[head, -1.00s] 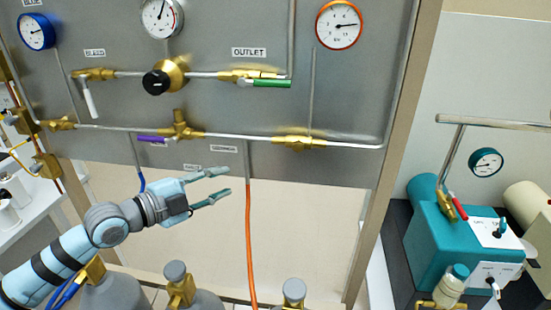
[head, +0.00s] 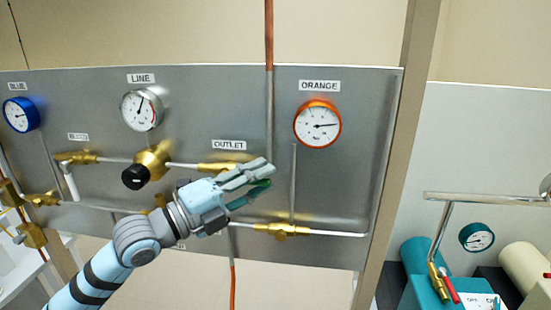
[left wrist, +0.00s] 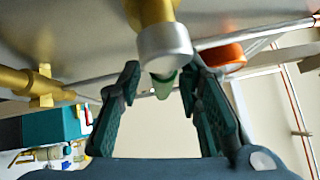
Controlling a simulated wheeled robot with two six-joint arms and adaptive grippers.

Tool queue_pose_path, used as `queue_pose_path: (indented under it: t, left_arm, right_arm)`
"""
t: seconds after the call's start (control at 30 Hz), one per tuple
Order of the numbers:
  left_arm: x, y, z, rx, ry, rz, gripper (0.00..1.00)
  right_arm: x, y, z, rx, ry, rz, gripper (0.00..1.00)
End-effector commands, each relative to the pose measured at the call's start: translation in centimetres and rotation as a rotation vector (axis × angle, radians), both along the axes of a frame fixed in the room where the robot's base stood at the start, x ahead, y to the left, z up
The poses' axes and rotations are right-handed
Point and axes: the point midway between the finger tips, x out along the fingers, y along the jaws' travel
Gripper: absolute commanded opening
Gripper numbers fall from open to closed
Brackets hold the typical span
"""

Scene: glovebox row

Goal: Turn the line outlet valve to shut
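The outlet valve (head: 217,167) is a brass body on the panel's upper pipe, under the OUTLET label. Its green handle (head: 262,184) points to the right along the pipe and is partly hidden by my left gripper (head: 266,178). In the left wrist view the green handle (left wrist: 164,84) points toward me below a silver cap (left wrist: 165,48). The handle lies between the two fingers of my left gripper (left wrist: 160,82), which are apart with gaps showing beside it. My right gripper is not in view.
A black-knobbed brass regulator (head: 150,165) and the white bleed handle (head: 69,182) are left of the outlet valve. A lower pipe with a brass fitting (head: 283,230) runs beneath my gripper. The orange gauge (head: 318,124) is up right. A teal machine (head: 418,290) stands at far right.

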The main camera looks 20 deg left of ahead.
Motion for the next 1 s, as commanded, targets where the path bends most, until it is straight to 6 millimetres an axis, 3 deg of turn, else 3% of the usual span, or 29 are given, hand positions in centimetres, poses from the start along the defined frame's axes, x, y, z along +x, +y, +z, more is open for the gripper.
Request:
queue_pose_path:
  t: [0.3, 0.5, 1.0]
  left_arm:
    - [0.15, -0.14, -0.13, 0.0, 0.002, 0.002, 0.32]
    - [0.14, -0.15, -0.12, 0.0, 0.002, 0.002, 0.0]
    - [0.51, -0.4, -0.22, 0.013, 0.007, 0.003, 0.0]
  right_arm:
    - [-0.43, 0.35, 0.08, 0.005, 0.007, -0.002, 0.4]
    - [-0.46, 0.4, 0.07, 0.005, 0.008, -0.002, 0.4]
    - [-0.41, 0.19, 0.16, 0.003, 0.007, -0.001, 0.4]
